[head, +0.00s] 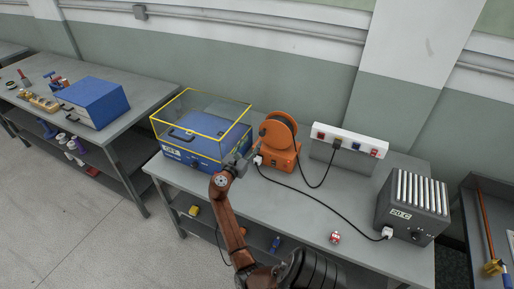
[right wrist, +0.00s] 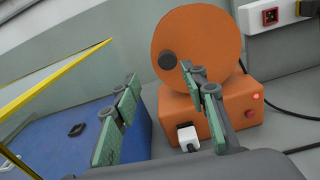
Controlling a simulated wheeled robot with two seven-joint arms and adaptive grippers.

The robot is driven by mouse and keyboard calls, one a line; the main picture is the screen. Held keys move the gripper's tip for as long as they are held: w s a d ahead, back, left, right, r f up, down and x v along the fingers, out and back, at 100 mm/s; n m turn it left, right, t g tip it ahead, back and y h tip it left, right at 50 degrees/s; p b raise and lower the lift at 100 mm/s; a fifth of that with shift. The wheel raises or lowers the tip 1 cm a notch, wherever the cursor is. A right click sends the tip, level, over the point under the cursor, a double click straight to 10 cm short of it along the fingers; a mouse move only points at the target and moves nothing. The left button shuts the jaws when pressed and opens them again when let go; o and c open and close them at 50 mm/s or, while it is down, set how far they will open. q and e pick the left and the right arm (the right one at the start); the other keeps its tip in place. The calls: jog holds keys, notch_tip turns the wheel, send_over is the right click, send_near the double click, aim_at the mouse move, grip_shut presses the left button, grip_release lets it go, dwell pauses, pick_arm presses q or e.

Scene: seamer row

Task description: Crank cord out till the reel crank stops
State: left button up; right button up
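The orange cord reel (head: 277,138) stands on the grey bench, its round drum upright on a box-shaped base. In the right wrist view the orange disc (right wrist: 205,38) faces me, with a dark round knob (right wrist: 168,61), apparently the crank handle, near its left edge. My right gripper (head: 247,160) is just left of the reel in the head view. In the right wrist view its green-padded fingers (right wrist: 160,78) are spread and empty, with the knob just beyond and between the tips. The right finger covers part of the disc. My left gripper is not in view.
A blue box with a clear yellow-edged cover (head: 190,149) stands close left of the reel. A white socket strip (head: 350,140) and a grey finned unit (head: 412,208) stand right. Black cords cross the bench. A white plug (right wrist: 187,138) sits in the reel base.

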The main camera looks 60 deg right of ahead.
aim_at(261, 135)
jog(key=d+m+b, duration=0.1)
jog(key=d, duration=0.1)
jog(key=d+b, duration=0.1)
jog(key=d, duration=0.2)
jog(key=d+m+b, duration=0.1)
jog(key=d, duration=0.1)
jog(key=shift+s+d+f+m, duration=0.25)
jog(key=shift+d+f+m, duration=0.05)
jog(key=shift+d, duration=0.05)
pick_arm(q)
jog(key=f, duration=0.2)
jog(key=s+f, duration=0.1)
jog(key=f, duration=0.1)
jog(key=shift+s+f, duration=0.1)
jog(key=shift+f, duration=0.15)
pick_arm(e)
jog(key=shift+c, duration=0.3)
grip_shut()
